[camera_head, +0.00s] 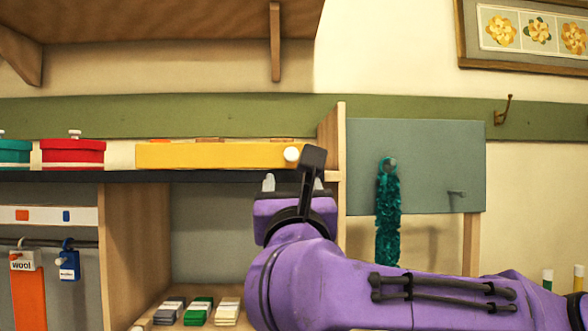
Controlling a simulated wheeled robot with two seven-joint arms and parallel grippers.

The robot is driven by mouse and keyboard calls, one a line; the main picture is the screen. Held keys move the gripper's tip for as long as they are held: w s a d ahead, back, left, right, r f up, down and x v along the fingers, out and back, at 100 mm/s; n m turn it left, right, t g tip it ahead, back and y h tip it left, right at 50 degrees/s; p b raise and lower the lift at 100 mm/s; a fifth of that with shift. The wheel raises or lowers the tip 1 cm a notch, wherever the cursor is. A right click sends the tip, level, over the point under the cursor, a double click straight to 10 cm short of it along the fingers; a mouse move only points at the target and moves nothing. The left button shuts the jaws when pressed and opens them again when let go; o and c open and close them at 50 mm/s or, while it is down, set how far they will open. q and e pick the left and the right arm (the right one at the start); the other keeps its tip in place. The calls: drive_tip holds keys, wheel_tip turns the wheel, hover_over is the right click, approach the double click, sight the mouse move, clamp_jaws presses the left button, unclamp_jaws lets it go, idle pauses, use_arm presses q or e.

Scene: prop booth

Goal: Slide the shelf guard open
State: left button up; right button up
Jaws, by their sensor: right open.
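The shelf guard is a long yellow panel (215,156) standing along the front of the shelf. A round white knob (291,154) sits near its right end. My right gripper (291,178) is open, just below and in front of the knob, with the dark finger up at the knob's right side. The knob shows just left of that finger; whether they touch I cannot tell. My purple right arm (400,290) comes in from the right. My left gripper is not in view.
A red lidded box (73,151) and a teal box (14,152) stand left of the guard. A wooden upright (333,135) closes the shelf's right end. Card stacks (198,311) lie below. A teal garland (388,215) hangs on a grey-green board (440,160).

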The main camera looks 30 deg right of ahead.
sight(291, 157)
drive_tip(key=shift+m, duration=0.3)
drive_tip(key=p+x, duration=0.2)
drive_tip(key=x, duration=0.1)
drive_tip(key=p+x, duration=0.2)
drive_tip(key=x, duration=0.1)
drive_tip(key=r+p+x, duration=0.1)
drive_tip(key=p+x, duration=0.1)
drive_tip(key=x, duration=0.1)
drive_tip(key=shift+d+r, duration=0.15)
drive_tip(key=shift+d, duration=0.1)
drive_tip(key=shift+w+d+r+p, duration=0.1)
drive_tip(key=shift+w+d+p, duration=0.25)
drive_tip(key=shift+w+p, duration=0.1)
drive_tip(key=shift+w+a, duration=0.1)
drive_tip(key=shift+w, duration=0.05)
clamp_jaws()
